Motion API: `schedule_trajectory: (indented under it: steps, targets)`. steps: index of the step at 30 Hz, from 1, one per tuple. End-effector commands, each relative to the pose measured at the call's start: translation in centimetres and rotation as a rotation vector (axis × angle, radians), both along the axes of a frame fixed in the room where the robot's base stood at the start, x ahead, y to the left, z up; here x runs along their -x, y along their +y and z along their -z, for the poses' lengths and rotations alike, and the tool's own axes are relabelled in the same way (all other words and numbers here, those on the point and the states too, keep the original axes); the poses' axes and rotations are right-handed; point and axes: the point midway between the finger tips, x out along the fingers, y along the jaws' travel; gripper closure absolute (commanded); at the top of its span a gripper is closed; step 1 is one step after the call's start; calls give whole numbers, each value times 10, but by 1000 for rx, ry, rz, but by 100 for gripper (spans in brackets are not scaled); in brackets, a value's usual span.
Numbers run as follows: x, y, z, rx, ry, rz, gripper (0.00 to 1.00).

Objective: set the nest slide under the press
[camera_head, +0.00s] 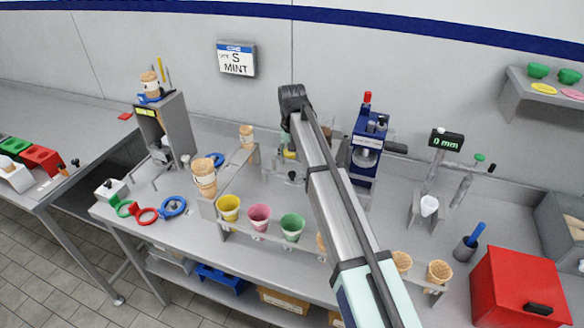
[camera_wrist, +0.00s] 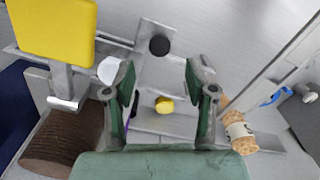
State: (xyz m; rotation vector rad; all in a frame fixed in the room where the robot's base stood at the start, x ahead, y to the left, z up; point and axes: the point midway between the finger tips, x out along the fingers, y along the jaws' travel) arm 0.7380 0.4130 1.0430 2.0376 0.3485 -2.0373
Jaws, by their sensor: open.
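In the wrist view my gripper (camera_wrist: 160,68) is open, its two green fingers spread apart with nothing held. Below and between them is a flat metal piece with a black knob (camera_wrist: 159,45) and a yellow knob (camera_wrist: 164,105), which looks like the nest slide. The black knob also shows in the head view (camera_head: 292,175), just left of my arm. A white round piece (camera_wrist: 108,70) lies beside the left finger. A yellow block on a metal post (camera_wrist: 55,28) may be part of the press; I cannot tell. My arm hides much of this fixture in the head view.
A blue machine with a red knob (camera_head: 366,145) stands right of my arm. A stack of cones (camera_head: 205,178) and a rack with yellow, pink and green cups (camera_head: 259,216) stand to the left. A ribbed brown cylinder (camera_wrist: 62,140) is at the wrist view's lower left.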

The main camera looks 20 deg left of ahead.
Motion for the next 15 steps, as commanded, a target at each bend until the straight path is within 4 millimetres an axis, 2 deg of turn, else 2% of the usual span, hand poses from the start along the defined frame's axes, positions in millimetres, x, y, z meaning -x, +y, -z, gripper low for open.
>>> schedule_trajectory:
  steps: [3,7,15]
  targets:
    - [-1,1,-25,-1,-2,0,44]
    - [-1,1,-44,-1,-2,0,44]
    - [0,0,-60,0,0,0,44]
